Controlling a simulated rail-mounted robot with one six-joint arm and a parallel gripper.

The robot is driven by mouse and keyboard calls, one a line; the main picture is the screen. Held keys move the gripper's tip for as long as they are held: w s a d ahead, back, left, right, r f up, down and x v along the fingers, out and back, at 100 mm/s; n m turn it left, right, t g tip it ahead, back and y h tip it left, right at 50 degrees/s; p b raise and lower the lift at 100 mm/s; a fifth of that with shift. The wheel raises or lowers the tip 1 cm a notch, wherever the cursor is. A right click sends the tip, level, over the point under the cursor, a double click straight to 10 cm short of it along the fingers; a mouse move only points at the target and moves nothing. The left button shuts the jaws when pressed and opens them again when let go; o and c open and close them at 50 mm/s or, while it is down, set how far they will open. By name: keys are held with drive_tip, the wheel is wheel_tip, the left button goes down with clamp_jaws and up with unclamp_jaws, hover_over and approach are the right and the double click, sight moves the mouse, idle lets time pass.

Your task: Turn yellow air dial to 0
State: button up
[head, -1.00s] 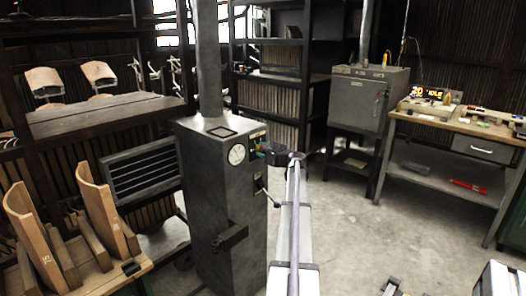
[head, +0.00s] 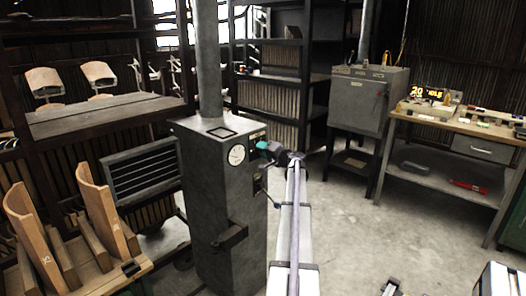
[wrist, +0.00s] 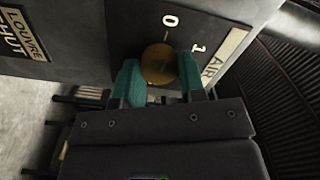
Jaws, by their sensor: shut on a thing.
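The yellow air dial (wrist: 158,65) is a round brass-coloured knob on the dark face of the cabinet (head: 215,195). In the wrist view, a "0" and a "1" are printed by it, and the AIR label (wrist: 222,52) is at the right. A thin mark seems to run from the knob toward the "0", but I cannot tell for sure where the dial points. My gripper (wrist: 160,78) has its teal fingers on both sides of the knob, shut on it. In the head view, my gripper (head: 268,149) is at the cabinet's upper right side and hides the dial.
A round gauge (head: 237,154) is on the cabinet's front face. A LOUVRE SHUT label (wrist: 25,30) is on the panel to the left. A slatted louvre (head: 140,171) stands left of the cabinet. A workbench (head: 465,135) is at the right; the floor between is mostly clear.

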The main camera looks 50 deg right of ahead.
drive_tip(key=shift+n, duration=0.6)
drive_tip(key=o, duration=0.9)
drive_tip(key=shift+o, duration=0.2)
drive_tip(key=shift+s, duration=0.1)
drive_tip(key=s+a, duration=0.1)
drive_tip(key=s, duration=0.9)
drive_tip(key=shift+s, duration=0.3)
